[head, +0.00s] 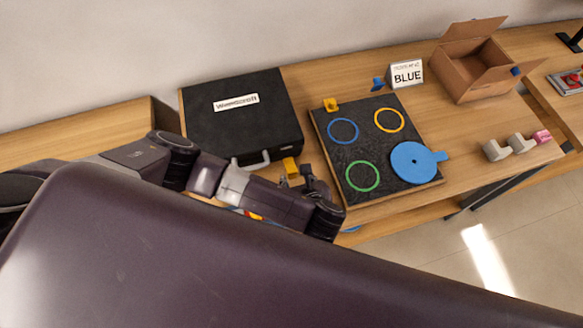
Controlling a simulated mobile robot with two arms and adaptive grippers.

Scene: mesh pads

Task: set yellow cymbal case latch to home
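A black case (235,124) with a white label lies closed on the wooden table, left of centre. Its grey handle (250,162) and a yellow latch (290,166) are on its near side. My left gripper (298,178) is close to the latch, just on the near side of it. Its fingers are small and dark here, so I cannot tell whether they touch the latch or how far apart they are. My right gripper is not in view.
Right of the case is a dark mesh pad (357,154) with coloured rings and a blue disc (412,162). My own dark body covers the foreground.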

